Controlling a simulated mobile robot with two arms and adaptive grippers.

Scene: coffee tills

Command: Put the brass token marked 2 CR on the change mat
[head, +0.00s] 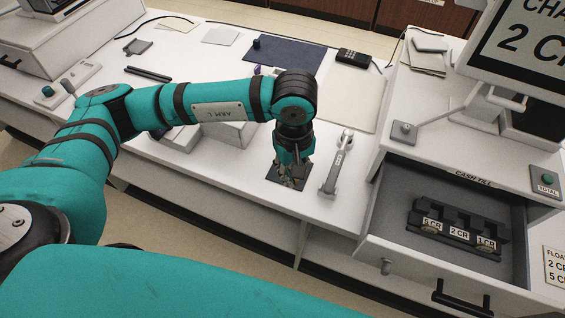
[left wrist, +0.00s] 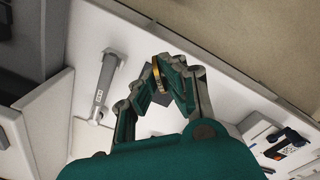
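My left gripper (head: 288,180) points down over a small dark square mat (head: 272,175) on the white counter, which may be the change mat. In the left wrist view its fingertips (left wrist: 151,82) close on a brass token (left wrist: 158,73), seen nearly edge-on. Its marking cannot be read. Part of the dark mat (left wrist: 162,98) shows between the fingers. I cannot tell whether the token touches the mat. The open till drawer holds a black token rack (head: 460,230) labelled 5 CR, 2 CR and 1 CR; brass shows at the 5 CR and 1 CR places. My right gripper is out of view.
The open cash till drawer (head: 395,245) juts out at the right, below a display screen (head: 520,45). A navy mat (head: 290,52), a cream sheet (head: 355,100) and a black keypad (head: 352,58) lie farther back.

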